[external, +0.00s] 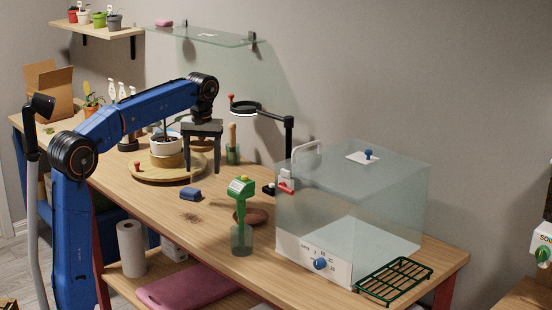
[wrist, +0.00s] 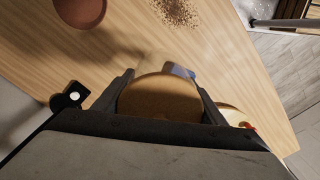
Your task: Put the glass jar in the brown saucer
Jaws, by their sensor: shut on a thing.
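My gripper (external: 203,158) points down over the right edge of the round wooden board. In the wrist view my gripper (wrist: 164,98) is shut on a round thing with a tan, cork-like top, which looks like the glass jar (wrist: 160,100). Its lower body is mostly hidden, and I cannot tell its height above the table. The brown saucer (external: 256,216) lies on the table to the right, partly behind a green-topped bottle. The saucer also shows in the wrist view (wrist: 82,12), cut off at the top edge; its visible part is empty.
The green-topped bottle (external: 241,235) stands in front of the saucer. A clear box (external: 350,205) and a ring lamp stand (external: 289,150) are right of it. A blue block (external: 190,194) and spilled soil (external: 190,217) lie left of it. A potted plant (external: 167,150) stands on the board.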

